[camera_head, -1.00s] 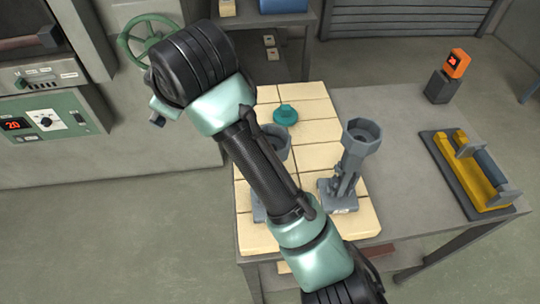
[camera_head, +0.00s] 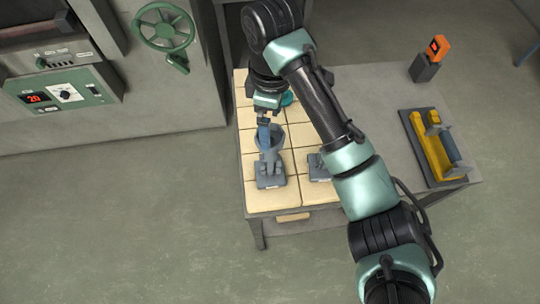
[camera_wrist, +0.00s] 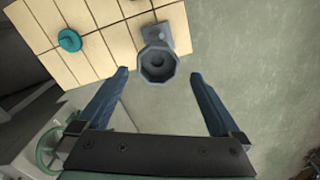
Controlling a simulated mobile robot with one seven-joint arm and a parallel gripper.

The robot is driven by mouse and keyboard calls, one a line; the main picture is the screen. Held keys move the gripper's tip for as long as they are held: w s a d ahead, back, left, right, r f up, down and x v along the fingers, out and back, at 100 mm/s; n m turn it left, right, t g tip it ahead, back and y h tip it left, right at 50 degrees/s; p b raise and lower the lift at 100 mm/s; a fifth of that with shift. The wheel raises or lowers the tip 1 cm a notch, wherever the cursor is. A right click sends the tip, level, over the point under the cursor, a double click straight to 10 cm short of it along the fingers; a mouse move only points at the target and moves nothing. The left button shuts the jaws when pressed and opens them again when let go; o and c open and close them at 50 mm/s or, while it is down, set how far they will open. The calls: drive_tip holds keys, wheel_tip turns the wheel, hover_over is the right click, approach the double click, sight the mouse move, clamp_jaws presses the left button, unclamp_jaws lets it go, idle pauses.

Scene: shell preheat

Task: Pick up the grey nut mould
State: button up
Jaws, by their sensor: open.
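A grey mould (camera_head: 270,170) with a many-sided cup on a footed stand sits upright on the cream-tiled left part of the table. In the wrist view its cup (camera_wrist: 157,66) lies ahead, between and just beyond the fingertips. My gripper (camera_head: 264,133) is open, with blue fingers spread, near the cup. The fingers appear empty; I cannot tell whether they touch the cup. A second grey mould (camera_head: 318,170) stands to the right, mostly hidden behind my arm. I cannot tell by sight which one is the nut mould.
A teal round piece (camera_head: 288,98) lies on the tiles behind. A green oven panel (camera_head: 65,95) and handwheel (camera_head: 163,27) are at left.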

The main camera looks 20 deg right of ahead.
drive_tip(key=b, duration=0.4)
hover_over(270, 158)
drive_tip(key=w, duration=0.2)
drive_tip(key=f, duration=0.8)
drive_tip(key=shift+s+d, duration=0.25)
drive_tip(key=shift+d, duration=0.05)
drive_tip(key=shift+f, duration=1.15)
drive_tip(key=shift+c, duration=0.2)
drive_tip(key=shift+w, duration=0.1)
clamp_jaws()
